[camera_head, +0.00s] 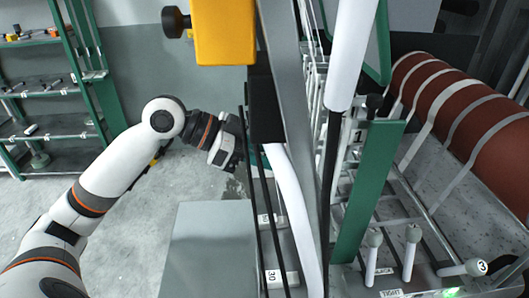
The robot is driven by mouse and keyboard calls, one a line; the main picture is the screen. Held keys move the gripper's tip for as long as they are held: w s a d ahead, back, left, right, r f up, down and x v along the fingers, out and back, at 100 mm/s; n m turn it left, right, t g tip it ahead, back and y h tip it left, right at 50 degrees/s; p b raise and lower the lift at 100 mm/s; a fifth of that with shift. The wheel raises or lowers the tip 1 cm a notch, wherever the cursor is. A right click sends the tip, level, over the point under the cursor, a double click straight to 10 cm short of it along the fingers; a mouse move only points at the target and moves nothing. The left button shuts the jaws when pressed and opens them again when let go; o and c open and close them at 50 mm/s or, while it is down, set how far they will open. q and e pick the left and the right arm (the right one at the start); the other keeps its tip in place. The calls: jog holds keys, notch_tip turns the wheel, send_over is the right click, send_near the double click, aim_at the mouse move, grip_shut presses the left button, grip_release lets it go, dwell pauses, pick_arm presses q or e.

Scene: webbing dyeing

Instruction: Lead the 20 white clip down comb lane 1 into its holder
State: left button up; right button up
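My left gripper (238,148) is at the end of the white arm reaching in from the left. Its fingertips are hidden behind black upright bars, so I cannot see whether it holds anything. My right gripper is not in view. A row of pale comb-like rods (314,85) stands right of the grey metal upright. A label "1" (357,136) is beside the green post. Small white numbered tags (269,218) sit low behind the black rods; one reads 30 (274,278). I cannot clearly pick out the 20 white clip or its holder.
A yellow block (224,32) hangs at the top. White bands (290,195) and a green post (366,190) crowd the middle. A red-brown roller (470,125) and levers (411,250) are at right. A grey box (208,245) stands below my gripper. Shelves (45,90) are far left.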

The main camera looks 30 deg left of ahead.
aim_at(288, 164)
pick_arm(q)
jog(key=shift+w+d+r+p, duration=0.25)
jog(key=shift+d+r+p, duration=0.05)
jog(key=shift+d+r, duration=0.1)
jog(key=w+d+p, duration=0.1)
jog(key=d+r+p, duration=0.1)
jog(key=shift+w+d, duration=0.35)
jog(key=shift+d, duration=0.05)
jog(key=shift+w+d+r+p, duration=0.2)
jog(key=shift+w+d+p, duration=0.25)
jog(key=shift+p, duration=0.2)
jog(key=shift+w+d+p, duration=0.85)
jog(key=shift+w+d, duration=0.5)
jog(key=shift+d, duration=0.85)
jog(key=shift+w+a+f+b, duration=0.1)
jog(key=shift+w+f+b, duration=0.05)
jog(key=shift+f+b, duration=8.25)
jog(key=shift+f+p, duration=0.3)
jog(key=shift+f, duration=3)
